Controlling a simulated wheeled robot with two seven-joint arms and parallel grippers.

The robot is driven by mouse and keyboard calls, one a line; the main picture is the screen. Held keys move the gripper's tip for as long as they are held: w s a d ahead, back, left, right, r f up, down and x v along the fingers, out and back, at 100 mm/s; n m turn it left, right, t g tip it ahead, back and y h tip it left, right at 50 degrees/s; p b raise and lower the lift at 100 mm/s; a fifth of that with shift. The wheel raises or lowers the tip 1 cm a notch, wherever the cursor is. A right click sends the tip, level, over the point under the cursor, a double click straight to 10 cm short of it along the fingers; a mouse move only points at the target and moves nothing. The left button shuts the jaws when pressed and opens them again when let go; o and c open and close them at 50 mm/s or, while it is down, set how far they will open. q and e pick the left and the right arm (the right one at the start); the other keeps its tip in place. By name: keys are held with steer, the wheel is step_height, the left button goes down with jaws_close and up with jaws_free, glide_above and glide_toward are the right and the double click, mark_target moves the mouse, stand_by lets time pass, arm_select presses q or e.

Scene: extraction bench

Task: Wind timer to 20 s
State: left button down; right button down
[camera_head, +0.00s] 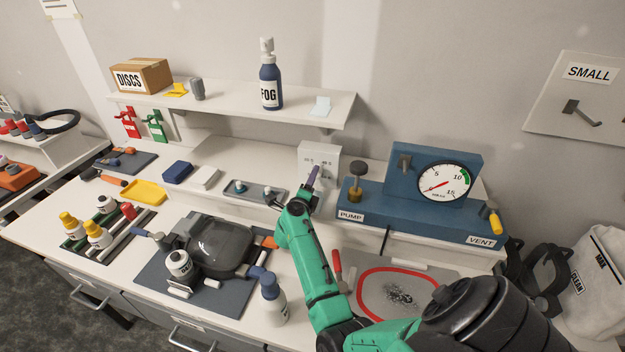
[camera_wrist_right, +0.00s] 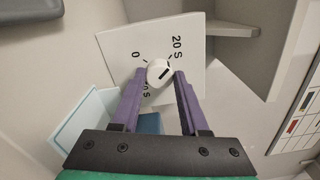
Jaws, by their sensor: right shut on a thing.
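The timer (camera_head: 330,153) is a white box with a white dial face, standing on the bench below the shelf. In the right wrist view its face (camera_wrist_right: 190,28) carries the marks "0", "20 S" and a partly hidden one. My left gripper is not in view.
A blue pump unit (camera_head: 437,210) with a gauge stands close to the right. A grey tray (camera_head: 254,187) with small parts lies left of the timer. The shelf (camera_head: 335,107) above holds a FOG bottle (camera_head: 269,85). A dark glossy device (camera_head: 221,243) sits at front left.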

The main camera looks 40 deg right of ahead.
steer(key=shift+m, duration=0.3)
steer(key=shift+c, duration=2.1)
jaws_free()
